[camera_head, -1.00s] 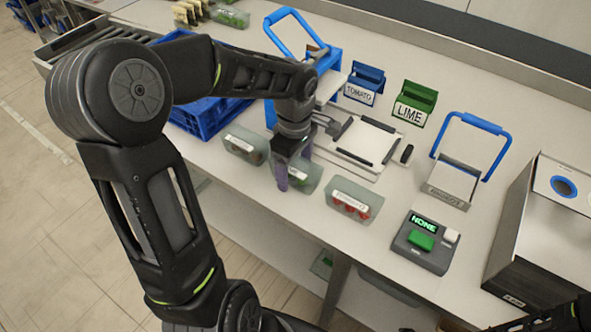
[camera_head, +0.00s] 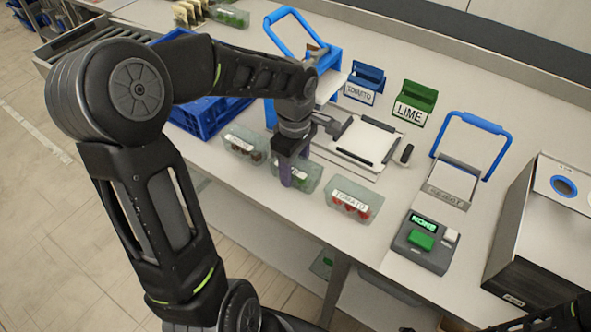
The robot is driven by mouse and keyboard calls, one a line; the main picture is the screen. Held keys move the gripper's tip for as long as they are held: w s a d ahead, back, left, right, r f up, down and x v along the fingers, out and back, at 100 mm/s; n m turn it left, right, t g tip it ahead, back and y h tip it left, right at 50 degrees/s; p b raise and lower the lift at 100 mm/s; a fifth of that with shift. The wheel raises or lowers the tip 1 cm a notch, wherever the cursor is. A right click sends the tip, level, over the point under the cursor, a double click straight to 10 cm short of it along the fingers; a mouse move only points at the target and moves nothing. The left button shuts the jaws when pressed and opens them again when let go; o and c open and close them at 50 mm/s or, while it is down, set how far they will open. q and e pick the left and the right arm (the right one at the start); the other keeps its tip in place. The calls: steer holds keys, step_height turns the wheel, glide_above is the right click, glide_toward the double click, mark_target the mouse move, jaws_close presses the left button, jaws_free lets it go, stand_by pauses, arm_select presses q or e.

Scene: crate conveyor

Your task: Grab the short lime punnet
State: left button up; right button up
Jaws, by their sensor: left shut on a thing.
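A row of clear punnets stands near the table's front edge. The middle punnet, with green contents, is the lime punnet (camera_head: 312,178); its label is mostly covered. My left gripper (camera_head: 292,172) comes down from above and is shut on this lime punnet, its purple fingers at the punnet's near side. The punnet appears to rest on the table. To its right is a punnet labelled TOMATO (camera_head: 354,201) with red contents. To its left is a punnet (camera_head: 246,143) with dark contents. My right gripper is not in view.
Behind are a flat scale-like plate (camera_head: 366,142), a blue TOMATO holder (camera_head: 364,84) and a green LIME holder (camera_head: 414,102). A blue-handled device (camera_head: 466,168), a box reading NONE (camera_head: 425,243) and a grey bin (camera_head: 535,235) stand right. A blue crate (camera_head: 205,118) is left.

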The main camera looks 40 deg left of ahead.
arm_select(q)
steer(key=shift+c, duration=1)
steer(key=shift+r, duration=0.15)
step_height(320, 180, up, 10)
steer(key=shift+f+b, duration=0.1)
steer(key=shift+b, duration=0.4)
